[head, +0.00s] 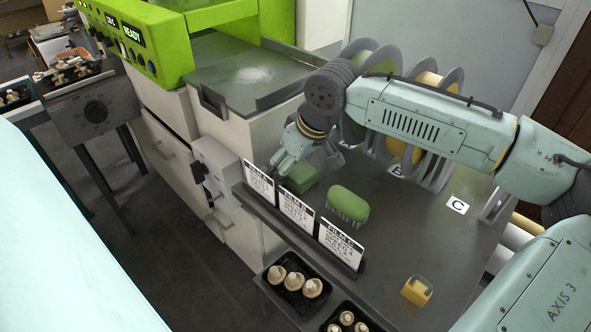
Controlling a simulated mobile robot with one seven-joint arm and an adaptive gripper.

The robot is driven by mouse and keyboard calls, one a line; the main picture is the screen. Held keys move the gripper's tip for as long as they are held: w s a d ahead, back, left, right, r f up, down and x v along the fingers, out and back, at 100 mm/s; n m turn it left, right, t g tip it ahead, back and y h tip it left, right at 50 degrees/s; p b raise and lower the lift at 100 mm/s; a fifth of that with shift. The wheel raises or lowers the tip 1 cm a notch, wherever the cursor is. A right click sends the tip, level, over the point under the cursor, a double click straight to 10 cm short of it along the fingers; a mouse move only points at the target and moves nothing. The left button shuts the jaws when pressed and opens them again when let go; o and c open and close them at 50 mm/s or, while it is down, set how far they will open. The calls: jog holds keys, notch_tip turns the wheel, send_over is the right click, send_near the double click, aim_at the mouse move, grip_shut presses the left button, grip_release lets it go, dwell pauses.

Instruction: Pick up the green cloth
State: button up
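A green folded block, which looks like the cloth (303,179), lies on the dark table behind the small white cards. My gripper (281,166) is just to its left and above it in the picture, with its fingers pointing down and left. The two fingertips look a little apart with nothing between them. Whether the gripper touches the cloth cannot be told. The lower left part of the cloth is hidden behind a card.
A green brush (347,203) with bristles stands right of the cloth. Three upright cards (297,212) line the table's front edge. Large spools (405,120) stand behind. A yellow block (417,291) and a mushroom tray (293,306) are nearer. The table's middle right is clear.

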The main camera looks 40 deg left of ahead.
jog(key=shift+c, duration=0.5)
jog(key=c, duration=1.1)
jog(key=shift+o, duration=0.2)
jog(key=shift+w+r, duration=0.1)
notch_tip(320, 180, up, 10)
jog(key=shift+r+b, duration=0.15)
jog(key=shift+b, duration=0.2)
jog(key=o, duration=0.6)
jog(key=shift+c, duration=0.2)
jog(key=c, duration=0.5)
jog(key=shift+c, duration=0.2)
jog(key=shift+s, duration=0.2)
